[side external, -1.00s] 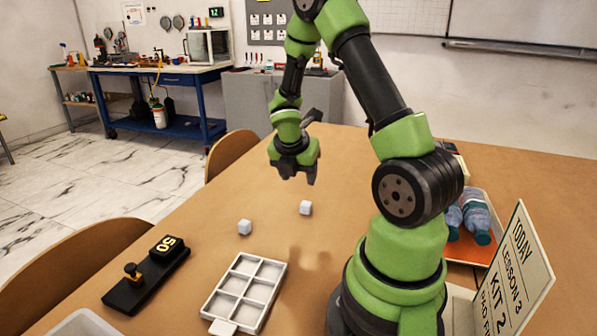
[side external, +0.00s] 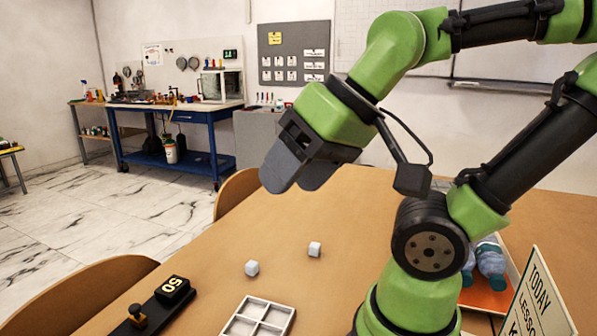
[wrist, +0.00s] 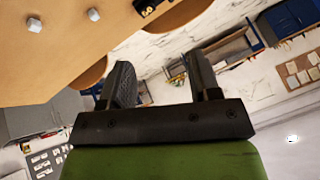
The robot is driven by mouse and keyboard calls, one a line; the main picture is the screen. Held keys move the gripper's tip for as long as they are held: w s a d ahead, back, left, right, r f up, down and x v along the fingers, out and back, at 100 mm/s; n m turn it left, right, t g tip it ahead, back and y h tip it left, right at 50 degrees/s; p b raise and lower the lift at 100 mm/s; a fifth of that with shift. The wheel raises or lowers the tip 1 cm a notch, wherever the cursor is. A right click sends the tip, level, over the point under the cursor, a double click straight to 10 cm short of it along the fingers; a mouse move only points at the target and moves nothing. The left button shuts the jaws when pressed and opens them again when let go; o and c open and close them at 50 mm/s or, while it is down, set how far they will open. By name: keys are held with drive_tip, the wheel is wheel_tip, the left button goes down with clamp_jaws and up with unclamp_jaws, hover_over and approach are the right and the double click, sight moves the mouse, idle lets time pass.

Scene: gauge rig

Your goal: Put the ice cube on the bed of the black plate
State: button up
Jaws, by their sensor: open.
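Two small pale cubes lie apart on the tan table in the side view: the left cube (side external: 252,268) and the right cube (side external: 314,249). They look alike, so I cannot tell which is the ice cube. The black plate (side external: 155,312) lies at the lower left, partly cut off by the frame edge; it carries a knob (side external: 137,314) and a block marked 50 (side external: 173,288). My gripper (side external: 297,180) is open and empty, raised well above the table. The wrist view shows its spread fingers (wrist: 158,68), with both cubes at the upper left, away from them.
A white compartment tray (side external: 258,317) sits in front of the cubes. An orange tray (side external: 487,297) with bottles (side external: 489,260) and a lesson sign (side external: 540,300) stand at the right. Chairs line the table's left edge. The table around the cubes is clear.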

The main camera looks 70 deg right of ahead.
drive_tip(key=shift+s+a+r, duration=0.1)
drive_tip(key=shift+s+a, duration=0.1)
drive_tip(key=shift+a, duration=0.1)
